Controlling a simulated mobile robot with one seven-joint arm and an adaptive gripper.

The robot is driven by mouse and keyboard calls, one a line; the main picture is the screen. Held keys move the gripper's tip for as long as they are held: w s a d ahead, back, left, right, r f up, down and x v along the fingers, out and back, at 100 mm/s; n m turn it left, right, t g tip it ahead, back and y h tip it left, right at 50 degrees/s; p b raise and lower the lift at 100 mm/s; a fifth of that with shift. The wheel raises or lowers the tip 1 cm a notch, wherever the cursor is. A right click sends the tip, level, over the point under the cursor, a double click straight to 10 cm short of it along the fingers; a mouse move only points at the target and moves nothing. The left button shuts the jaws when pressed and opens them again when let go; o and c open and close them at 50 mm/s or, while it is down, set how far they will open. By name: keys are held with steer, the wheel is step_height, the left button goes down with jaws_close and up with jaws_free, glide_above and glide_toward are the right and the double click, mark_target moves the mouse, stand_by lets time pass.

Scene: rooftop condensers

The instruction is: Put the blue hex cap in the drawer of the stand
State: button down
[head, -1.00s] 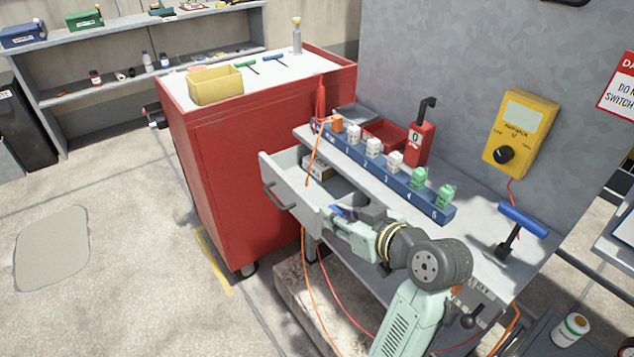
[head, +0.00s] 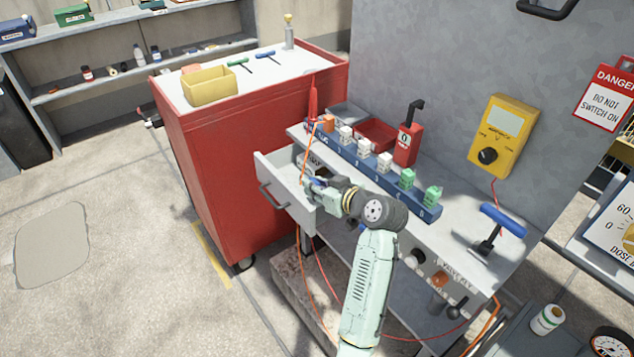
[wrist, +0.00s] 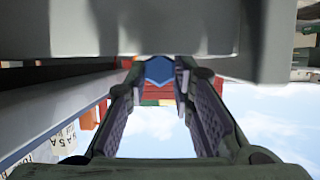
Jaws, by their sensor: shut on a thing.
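The stand (head: 375,185) has its drawer (head: 286,204) pulled open at the left, with its handle on the front panel. My gripper (head: 312,185) reaches over the open drawer, near its right side wall. It is shut on the blue hex cap (wrist: 159,70), which sits between the fingertips in the wrist view. In the head view only a small blue bit of the cap (head: 318,182) shows. My gripper and arm hide part of the drawer's inside. I cannot tell the cap's height above the drawer floor.
A blue numbered rail (head: 370,172) with white, green and orange blocks runs along the stand top. A red lockout post (head: 408,140) and a blue T-handle (head: 503,220) stand there. A red cabinet (head: 215,170) is left of the drawer. An orange cable (head: 308,150) hangs across the drawer.

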steer(key=shift+f, duration=0.15)
steer(key=shift+f+b, duration=0.6)
steer(key=shift+b, duration=0.05)
steer(key=c, duration=1.7)
jaws_free()
steer(key=shift+o, duration=0.2)
